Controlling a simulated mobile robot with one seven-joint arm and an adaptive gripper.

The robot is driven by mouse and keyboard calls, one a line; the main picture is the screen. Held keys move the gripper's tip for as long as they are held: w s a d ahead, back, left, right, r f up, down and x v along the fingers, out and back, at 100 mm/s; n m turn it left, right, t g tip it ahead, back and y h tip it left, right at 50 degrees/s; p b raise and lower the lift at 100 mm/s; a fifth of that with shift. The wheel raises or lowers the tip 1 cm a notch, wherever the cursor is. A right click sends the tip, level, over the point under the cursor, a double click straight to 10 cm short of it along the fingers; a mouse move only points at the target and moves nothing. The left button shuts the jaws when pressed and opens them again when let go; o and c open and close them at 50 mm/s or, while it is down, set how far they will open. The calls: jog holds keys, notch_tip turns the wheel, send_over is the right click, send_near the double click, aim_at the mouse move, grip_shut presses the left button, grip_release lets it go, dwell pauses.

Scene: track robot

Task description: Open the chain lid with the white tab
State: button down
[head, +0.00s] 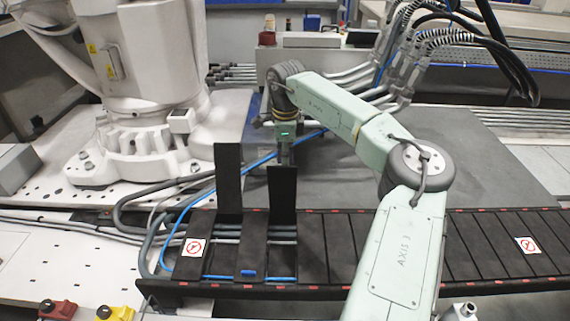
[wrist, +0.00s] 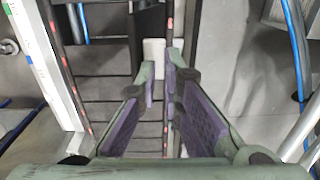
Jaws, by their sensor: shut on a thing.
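The black cable chain (head: 340,245) runs across the head view. Two of its lids stand upright: a left lid (head: 228,178) and a right lid (head: 283,192). My gripper (head: 286,158) is at the top edge of the right lid. In the wrist view the white tab (wrist: 153,55) shows at the tips of my gripper (wrist: 160,78), whose fingers with purple pads are close together on it. The tab is hidden in the head view, behind or inside my gripper. The exact contact between fingers and tab is partly hidden.
Cables and hoses (head: 265,232) lie exposed in the chain's open section. A blue tab (head: 247,272) sits on the chain's front edge. A white robot base (head: 140,150) stands behind at left. Red and yellow buttons (head: 113,313) are at the front left. A grey mat (head: 480,150) lies clear behind the chain.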

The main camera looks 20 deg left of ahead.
jog(key=c, duration=2.4)
grip_release()
jog(key=f, duration=0.3)
jog(key=shift+w+a, duration=0.15)
jog(key=shift+w, duration=0.15)
jog(key=c, duration=2.1)
grip_release()
jog(key=shift+s+r, duration=0.25)
jog(key=shift+s, duration=0.1)
jog(key=o, duration=0.3)
jog(key=shift+f, duration=0.2)
jog(key=shift+o, duration=0.2)
jog(key=shift+w+f, duration=0.1)
jog(key=shift+f, duration=0.25)
jog(key=shift+r, duration=0.2)
